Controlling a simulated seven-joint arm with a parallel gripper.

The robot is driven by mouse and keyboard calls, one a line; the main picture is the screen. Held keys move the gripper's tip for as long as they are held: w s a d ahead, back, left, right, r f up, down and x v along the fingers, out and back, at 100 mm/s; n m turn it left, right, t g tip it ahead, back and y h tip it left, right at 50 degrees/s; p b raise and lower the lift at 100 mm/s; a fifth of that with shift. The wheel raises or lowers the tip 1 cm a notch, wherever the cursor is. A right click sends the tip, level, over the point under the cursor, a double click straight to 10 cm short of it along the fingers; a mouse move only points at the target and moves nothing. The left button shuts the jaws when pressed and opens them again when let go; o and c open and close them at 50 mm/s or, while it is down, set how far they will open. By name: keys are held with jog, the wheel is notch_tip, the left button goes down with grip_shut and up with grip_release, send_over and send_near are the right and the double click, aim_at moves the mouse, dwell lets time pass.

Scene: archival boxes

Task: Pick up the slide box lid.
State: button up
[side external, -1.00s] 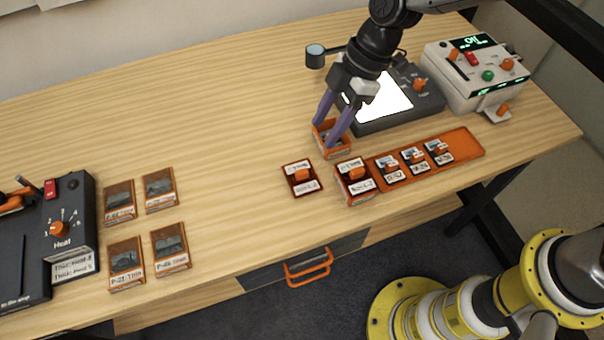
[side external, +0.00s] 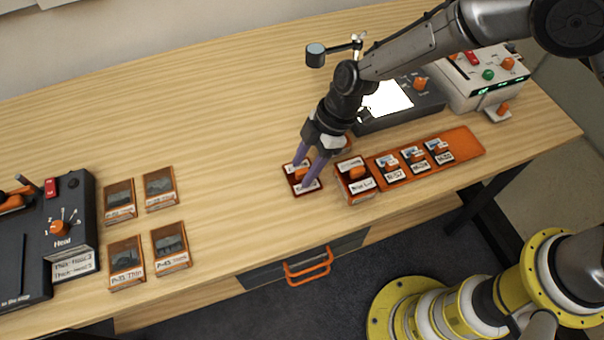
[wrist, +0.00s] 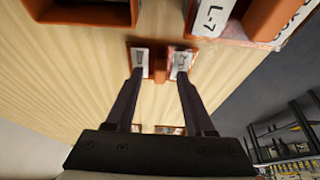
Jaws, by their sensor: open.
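Whether the fingertips touch the lid I cannot tell.
A lidded box (side external: 356,182) stands close to the right, beside an orange tray (side external: 462,145) with several labelled pieces. An open orange box (wrist: 85,12) is mostly hidden behind my gripper in the side view. A light table (side external: 385,101) is behind.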

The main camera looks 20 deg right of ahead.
grip_shut()
dwell(0.6)
